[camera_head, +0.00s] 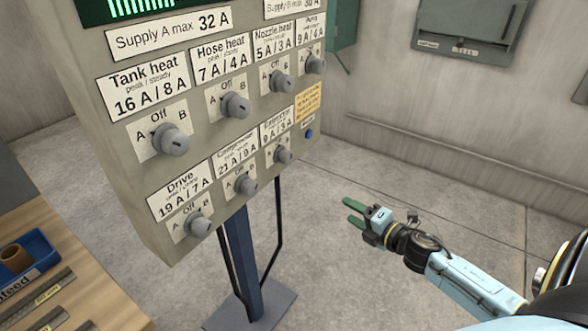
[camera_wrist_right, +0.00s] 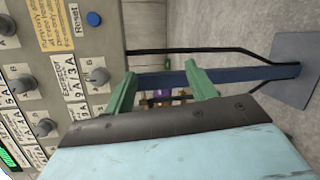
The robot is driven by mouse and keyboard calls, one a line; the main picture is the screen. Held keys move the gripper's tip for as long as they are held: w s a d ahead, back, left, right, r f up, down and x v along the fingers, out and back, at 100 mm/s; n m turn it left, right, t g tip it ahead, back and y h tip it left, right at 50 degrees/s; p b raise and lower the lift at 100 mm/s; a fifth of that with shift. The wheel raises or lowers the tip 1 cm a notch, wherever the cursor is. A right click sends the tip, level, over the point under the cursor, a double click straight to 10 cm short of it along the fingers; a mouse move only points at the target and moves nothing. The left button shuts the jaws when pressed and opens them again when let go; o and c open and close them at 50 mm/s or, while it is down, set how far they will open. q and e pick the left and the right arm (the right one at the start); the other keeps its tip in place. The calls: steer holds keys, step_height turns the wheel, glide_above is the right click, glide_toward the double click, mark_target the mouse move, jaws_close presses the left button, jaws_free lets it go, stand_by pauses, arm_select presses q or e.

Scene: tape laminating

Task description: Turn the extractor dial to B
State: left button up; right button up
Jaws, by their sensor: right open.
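The extractor dial (camera_head: 284,155) is a grey knob at the right end of the panel's lower row, under a label partly legible as extractor. In the right wrist view the extractor dial (camera_wrist_right: 99,76) sits beside its label reading 9 A / 3 A, left of the near green finger. Its pointer setting is too small to read. My right gripper (camera_head: 352,212) has green fingers, is open and empty, and hangs in free air right of and below the panel, apart from the dial. In the right wrist view the gripper's fingers (camera_wrist_right: 160,82) are spread. My left gripper is not in view.
The panel (camera_head: 150,225) carries other grey dials, including the tank heat dial (camera_head: 171,140) and compressor dial (camera_head: 245,184). A blue reset button (camera_head: 309,134) is right of the extractor dial. A blue post (camera_head: 243,262) supports the panel. A wooden table (camera_head: 110,312) is at lower left.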

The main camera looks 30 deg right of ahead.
mark_target(291, 159)
steer(key=w+a+r+n+y+b, duration=0.15)
steer(key=a+r+n+y, duration=0.35)
steer(key=r+n, duration=0.55)
steer(key=shift+m+t, duration=0.4)
steer(key=shift+m, duration=0.35)
steer(key=x, duration=0.4)
steer(key=r+x, duration=0.1)
steer(key=x, duration=0.3)
steer(key=r+p+x, duration=0.1)
steer(key=x, duration=0.3)
steer(key=shift+w+a, duration=0.2)
steer(key=shift+w, duration=0.4)
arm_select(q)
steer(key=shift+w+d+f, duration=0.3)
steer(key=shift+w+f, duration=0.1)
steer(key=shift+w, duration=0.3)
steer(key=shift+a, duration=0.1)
arm_select(e)
steer(key=c, duration=1)
